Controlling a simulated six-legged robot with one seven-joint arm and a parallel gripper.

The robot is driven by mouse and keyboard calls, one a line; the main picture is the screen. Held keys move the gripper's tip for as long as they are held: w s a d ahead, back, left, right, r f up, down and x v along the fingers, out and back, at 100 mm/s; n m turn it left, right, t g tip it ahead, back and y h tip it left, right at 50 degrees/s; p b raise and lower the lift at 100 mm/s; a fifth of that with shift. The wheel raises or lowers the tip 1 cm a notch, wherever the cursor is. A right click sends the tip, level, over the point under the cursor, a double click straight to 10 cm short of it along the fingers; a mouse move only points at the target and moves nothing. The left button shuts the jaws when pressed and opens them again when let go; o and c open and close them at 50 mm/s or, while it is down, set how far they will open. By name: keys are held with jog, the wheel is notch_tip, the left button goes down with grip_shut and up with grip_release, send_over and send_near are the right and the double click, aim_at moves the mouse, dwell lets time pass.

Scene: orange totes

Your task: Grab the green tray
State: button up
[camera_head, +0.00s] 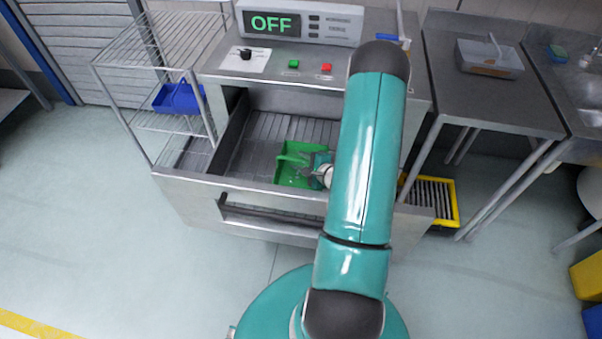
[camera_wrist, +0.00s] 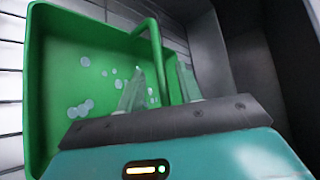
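The green tray (camera_head: 289,174) lies in the open metal drawer below the control panel. It has a raised handle on one side and pale spots on its floor. In the wrist view the tray (camera_wrist: 62,60) fills the left half, and its handle (camera_wrist: 158,55) rises between my fingers. My gripper (camera_wrist: 161,78) is open, with one finger on each side of the handle and small gaps showing. In the head view my gripper (camera_head: 318,167) is at the tray's right side, partly hidden by my arm.
The drawer (camera_head: 235,135) has dark walls close to the gripper's right in the wrist view. A blue tray (camera_head: 178,98) sits on the wire rack (camera_head: 170,45) at left. A panel (camera_head: 300,24) reads OFF. A yellow-edged crate (camera_head: 446,200) is at right. Floor at left is clear.

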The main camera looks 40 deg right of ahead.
jog(key=shift+x, duration=1.25)
grip_shut()
jog(key=shift+r, duration=0.2)
